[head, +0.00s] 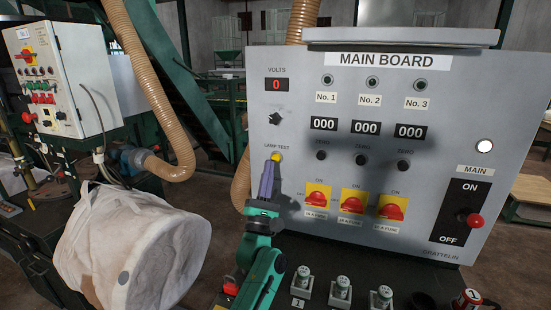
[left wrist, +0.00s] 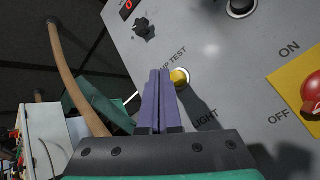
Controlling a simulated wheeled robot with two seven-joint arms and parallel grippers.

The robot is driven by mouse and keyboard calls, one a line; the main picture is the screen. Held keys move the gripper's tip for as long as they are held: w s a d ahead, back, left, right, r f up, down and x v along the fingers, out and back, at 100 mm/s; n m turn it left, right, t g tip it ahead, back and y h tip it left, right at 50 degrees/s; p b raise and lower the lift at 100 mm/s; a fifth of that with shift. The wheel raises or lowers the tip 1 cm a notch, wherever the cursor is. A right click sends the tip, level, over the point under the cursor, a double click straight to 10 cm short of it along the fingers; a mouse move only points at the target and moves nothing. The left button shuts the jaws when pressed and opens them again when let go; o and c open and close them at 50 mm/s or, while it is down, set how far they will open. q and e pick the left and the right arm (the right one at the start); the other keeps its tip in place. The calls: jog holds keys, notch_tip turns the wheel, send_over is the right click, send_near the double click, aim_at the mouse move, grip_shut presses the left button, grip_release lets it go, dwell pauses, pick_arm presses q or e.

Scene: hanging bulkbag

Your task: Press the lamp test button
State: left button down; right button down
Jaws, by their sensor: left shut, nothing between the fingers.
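The lamp test button (head: 277,156) is a small yellow round button on the left side of the grey main board (head: 450,130), under the label LAMP TEST. It also shows in the left wrist view (left wrist: 180,77), just right of my fingertips. My left gripper (head: 270,165) is shut and empty, with its purple fingers pointing at the board right by the button. The fingertips (left wrist: 160,72) overlap the button's lower left edge in the head view. I cannot tell whether they touch it. My right gripper is not in view.
Three red rotary switches on yellow plates (head: 352,201) sit right of the gripper. A red main lever (head: 474,220) is at the board's lower right. A selector knob (head: 275,118) is above the button. A white bulk bag (head: 130,245) hangs at left.

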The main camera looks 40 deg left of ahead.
pick_arm(q)
jog(key=s, duration=0.2)
jog(key=s+d+p, duration=0.1)
jog(key=shift+s+d, duration=0.1)
jog(key=shift+s, duration=0.25)
dwell(0.6)
